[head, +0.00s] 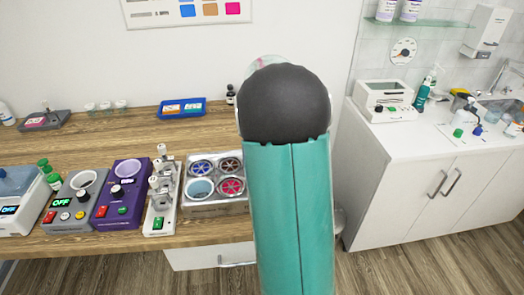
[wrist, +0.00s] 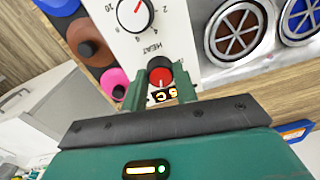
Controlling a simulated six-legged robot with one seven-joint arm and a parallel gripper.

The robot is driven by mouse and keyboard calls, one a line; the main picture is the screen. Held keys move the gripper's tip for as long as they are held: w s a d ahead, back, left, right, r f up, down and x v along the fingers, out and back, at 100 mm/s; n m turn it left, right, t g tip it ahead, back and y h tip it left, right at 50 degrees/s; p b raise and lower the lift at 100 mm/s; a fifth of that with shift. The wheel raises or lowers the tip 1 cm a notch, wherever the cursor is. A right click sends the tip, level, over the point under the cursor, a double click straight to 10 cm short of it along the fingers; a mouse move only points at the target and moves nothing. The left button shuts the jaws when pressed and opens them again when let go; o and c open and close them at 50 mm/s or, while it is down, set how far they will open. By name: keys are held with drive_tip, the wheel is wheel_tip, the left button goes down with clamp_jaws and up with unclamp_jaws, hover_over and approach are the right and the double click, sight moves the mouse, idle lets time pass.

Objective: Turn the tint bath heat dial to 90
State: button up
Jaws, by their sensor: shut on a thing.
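In the wrist view, the heat dial (wrist: 160,67) is a small dark and red round knob on a white panel (wrist: 186,50), beside the printed word HEAT. My gripper (wrist: 159,82) is shut on the dial, one green finger on each side of it. A small black display (wrist: 165,95) with yellow digits sits right by the dial, partly between the fingers. The digits are turned and too small to read surely. In the head view, my teal arm hides the gripper and the dial.
Small machines, including a purple one (head: 119,205), crowd the bench to the left.

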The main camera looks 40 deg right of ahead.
drive_tip(key=m, duration=0.7)
drive_tip(key=shift+w+r, duration=0.1)
drive_tip(key=m, duration=0.6)
drive_tip(key=shift+m+h, duration=0.3)
drive_tip(key=shift+m, duration=0.1)
drive_tip(key=o, duration=1)
drive_tip(key=r, duration=1.3)
drive_tip(key=shift+s+a+r, duration=0.1)
drive_tip(key=shift+s+r, duration=0.15)
drive_tip(key=shift+r, duration=0.1)
